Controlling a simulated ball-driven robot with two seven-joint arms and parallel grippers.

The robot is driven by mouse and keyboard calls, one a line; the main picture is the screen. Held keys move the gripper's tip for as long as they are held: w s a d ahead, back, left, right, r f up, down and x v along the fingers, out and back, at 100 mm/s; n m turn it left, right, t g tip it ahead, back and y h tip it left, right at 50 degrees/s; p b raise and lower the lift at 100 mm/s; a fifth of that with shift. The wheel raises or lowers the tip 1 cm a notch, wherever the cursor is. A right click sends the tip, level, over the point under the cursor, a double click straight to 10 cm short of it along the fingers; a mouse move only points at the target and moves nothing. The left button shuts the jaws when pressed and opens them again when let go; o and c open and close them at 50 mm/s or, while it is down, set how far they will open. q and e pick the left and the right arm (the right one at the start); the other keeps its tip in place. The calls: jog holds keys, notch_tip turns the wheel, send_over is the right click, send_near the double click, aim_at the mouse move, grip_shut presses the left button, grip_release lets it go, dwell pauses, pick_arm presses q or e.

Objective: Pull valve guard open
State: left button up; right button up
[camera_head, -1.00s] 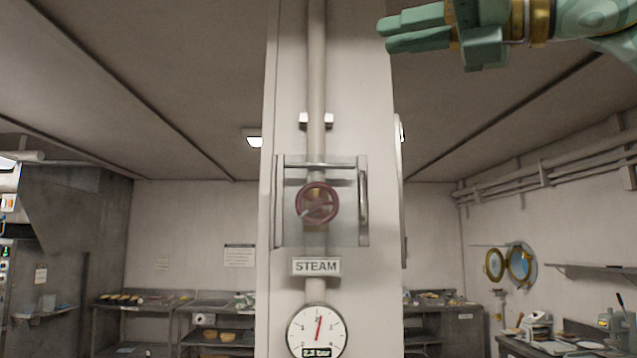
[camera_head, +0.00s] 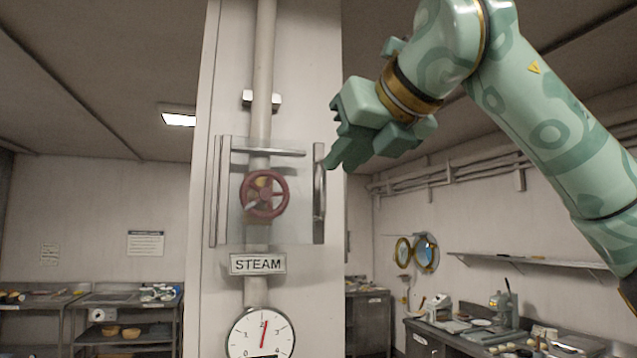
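The valve guard (camera_head: 300,222) is a clear panel in front of a dark red handwheel (camera_head: 264,194) on the white column. Its upright metal handle (camera_head: 319,190) is at the panel's right edge. The guard looks closed over the wheel. My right gripper (camera_head: 334,160) is at the upper right of the guard, its fingertips close to the top of the handle. I cannot tell whether they touch it, and the gap between the fingers is not clear from this angle. My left gripper is not in view.
A STEAM sign (camera_head: 257,264) and a pressure gauge (camera_head: 260,334) are below the guard. A pipe (camera_head: 263,70) runs up the column (camera_head: 228,80). Work counters stand behind on both sides. The space right of the guard is free except for my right arm.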

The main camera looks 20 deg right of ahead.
aim_at(325, 183)
jog(key=p+x, duration=0.1)
jog(key=x, duration=0.6)
jog(key=shift+w+f, duration=0.1)
jog(key=shift+w, duration=0.2)
jog(key=shift+s, duration=0.15)
grip_shut()
